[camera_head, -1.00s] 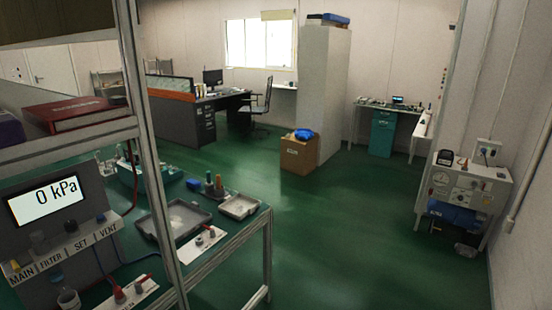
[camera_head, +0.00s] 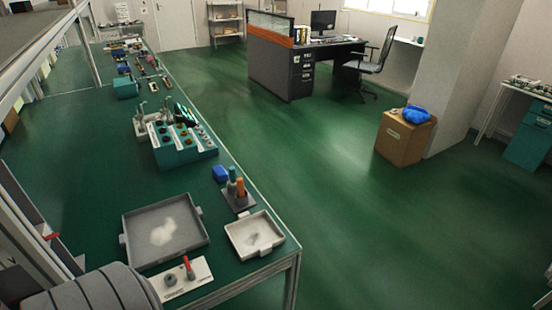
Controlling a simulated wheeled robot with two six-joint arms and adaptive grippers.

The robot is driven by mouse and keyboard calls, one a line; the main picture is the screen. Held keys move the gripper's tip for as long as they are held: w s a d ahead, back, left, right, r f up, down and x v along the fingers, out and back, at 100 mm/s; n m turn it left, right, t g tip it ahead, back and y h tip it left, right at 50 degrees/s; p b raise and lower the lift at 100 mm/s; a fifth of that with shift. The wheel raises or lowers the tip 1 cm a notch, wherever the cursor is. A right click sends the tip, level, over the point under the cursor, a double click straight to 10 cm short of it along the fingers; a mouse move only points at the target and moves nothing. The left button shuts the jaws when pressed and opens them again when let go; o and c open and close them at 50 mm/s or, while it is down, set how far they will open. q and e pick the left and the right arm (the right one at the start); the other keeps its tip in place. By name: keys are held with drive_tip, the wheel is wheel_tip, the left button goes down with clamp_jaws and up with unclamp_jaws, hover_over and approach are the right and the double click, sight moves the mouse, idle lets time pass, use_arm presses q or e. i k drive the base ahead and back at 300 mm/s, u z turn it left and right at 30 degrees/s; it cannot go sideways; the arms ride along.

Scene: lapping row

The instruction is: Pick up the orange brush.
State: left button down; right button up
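An upright orange piece (camera_head: 241,187), which looks like the orange brush, stands in a small dark holder (camera_head: 239,203) near the right edge of the green bench. A teal upright piece (camera_head: 232,179) stands beside it in the same holder. The orange piece is small here, and its bristles cannot be made out. Neither of my grippers is in view. A grey rounded part at the lower left looks like one of my arm links.
The floor right of the bench is clear.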

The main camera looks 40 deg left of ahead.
sight(240, 184)
drive_tip(key=i, duration=2.6)
drive_tip(key=u, duration=0.5)
